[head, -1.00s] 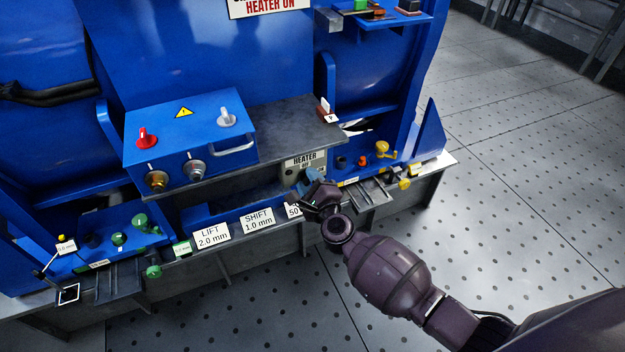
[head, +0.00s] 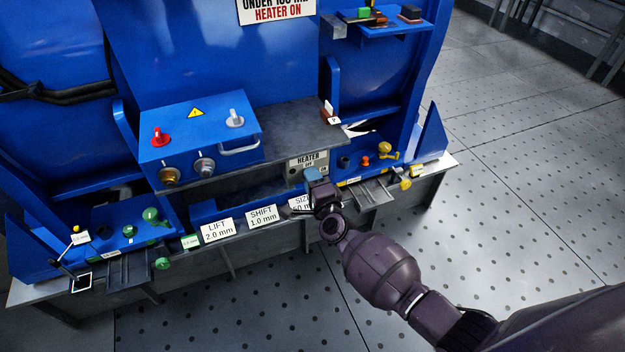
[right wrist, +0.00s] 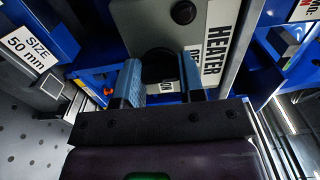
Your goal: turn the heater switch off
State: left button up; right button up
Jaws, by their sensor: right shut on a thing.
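The heater switch is a dark round knob (right wrist: 158,66) on a grey panel (right wrist: 145,18) with a HEATER label (right wrist: 220,40); an ON mark (right wrist: 166,87) shows beside it. In the head view the HEATER label (head: 308,162) sits under the right end of the grey shelf, and my gripper hides the knob. My right gripper (head: 313,174) is at the panel. In the right wrist view its two blue fingers (right wrist: 162,78) stand on either side of the knob, shut on it. Which way the knob points is hidden. My left gripper is out of view.
A grey shelf (head: 285,140) overhangs the panel and carries a blue control box (head: 200,135) with knobs and a handle. Size, SHIFT (head: 262,215) and LIFT plates line the front edge. Orange and yellow knobs (head: 384,150) stand to the right. The floor at right is clear.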

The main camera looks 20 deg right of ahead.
jog(key=shift+f, duration=0.1)
jog(key=o, duration=0.9)
jog(key=shift+o, duration=0.2)
jog(key=shift+s, duration=0.15)
jog(key=s+p, duration=0.1)
jog(key=s, duration=0.9)
jog(key=shift+s+d, duration=0.15)
jog(key=shift+s, duration=0.15)
